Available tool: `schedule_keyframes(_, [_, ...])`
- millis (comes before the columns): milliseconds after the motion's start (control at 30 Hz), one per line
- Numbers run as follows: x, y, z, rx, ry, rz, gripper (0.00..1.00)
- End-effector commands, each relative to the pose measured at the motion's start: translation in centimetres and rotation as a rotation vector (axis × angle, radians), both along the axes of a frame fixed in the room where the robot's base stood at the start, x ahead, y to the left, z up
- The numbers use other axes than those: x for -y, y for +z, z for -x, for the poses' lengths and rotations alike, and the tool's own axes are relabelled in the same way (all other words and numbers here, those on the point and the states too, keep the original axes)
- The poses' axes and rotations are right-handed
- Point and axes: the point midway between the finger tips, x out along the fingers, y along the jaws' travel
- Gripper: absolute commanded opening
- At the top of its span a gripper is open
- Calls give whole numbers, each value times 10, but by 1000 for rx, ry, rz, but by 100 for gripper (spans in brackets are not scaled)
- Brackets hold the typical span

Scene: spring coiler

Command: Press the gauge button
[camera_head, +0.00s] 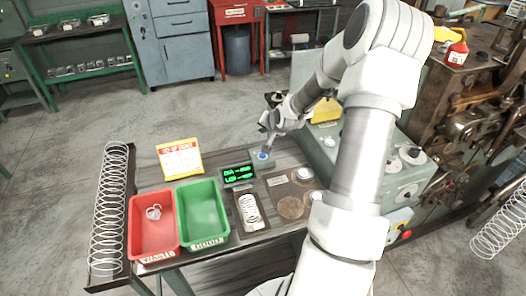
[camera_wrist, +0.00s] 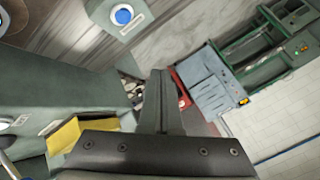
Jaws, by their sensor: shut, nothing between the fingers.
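The gauge button is a round blue button (camera_head: 262,156) on a small grey-green box on the workbench, beside the black gauge display (camera_head: 239,174) with green text. In the wrist view the blue button (camera_wrist: 123,16) shows at the top left, on its box with a white label. My gripper (camera_head: 267,127) is above and a little behind the button, apart from it. Its fingers (camera_wrist: 160,75) are shut together with nothing between them. In the wrist view the fingertips lie below and to the right of the button.
A red bin (camera_head: 152,226) with a small spring and an empty green bin (camera_head: 203,212) stand left of the display. A spring lies in a dark tray (camera_head: 236,202). A yellow sign (camera_head: 180,159) stands behind the bins. A large green machine (camera_head: 397,190) stands right of my gripper.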

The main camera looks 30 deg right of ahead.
Motion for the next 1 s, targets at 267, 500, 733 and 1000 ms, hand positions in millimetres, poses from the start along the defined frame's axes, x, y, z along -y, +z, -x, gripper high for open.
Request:
schedule_keyframes(267, [1,0,-1,6,-1,0,0])
schedule_keyframes(500, [1,-5,-1,4,-1,0,0])
schedule_keyframes(733, [1,-27,-1,4,0,-1,0])
schedule_keyframes(1000, [1,-67,-1,4,0,-1,0])
